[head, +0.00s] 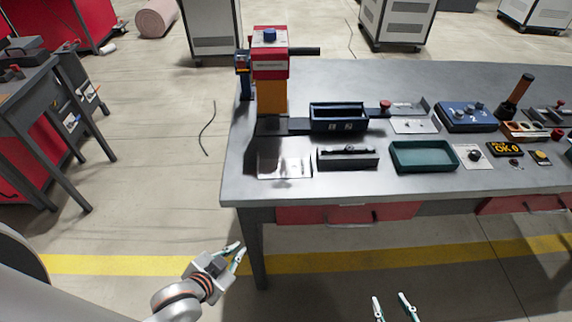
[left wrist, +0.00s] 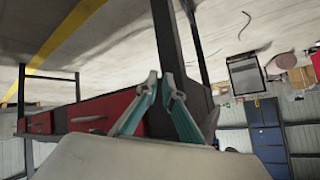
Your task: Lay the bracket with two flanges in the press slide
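The press (head: 271,85) with its red head and yellow column stands at the table's back left. Its dark slide (head: 297,126) runs along its foot towards a dark blue tray (head: 338,124). A grey metal piece with a raised edge (head: 424,104) lies right of that tray; I cannot tell whether it is the two-flange bracket. My left gripper (head: 242,247) is off the table's front left, empty, its tips a narrow gap apart; it also shows in the left wrist view (left wrist: 161,78). My right gripper (head: 389,296) is open and empty in front of the table.
On the table (head: 400,187) are a grey holder (head: 348,163), a green tray (head: 423,157), a pale plate (head: 285,165) and a blue control box (head: 466,115). Red drawers (head: 345,214) sit under the front edge.

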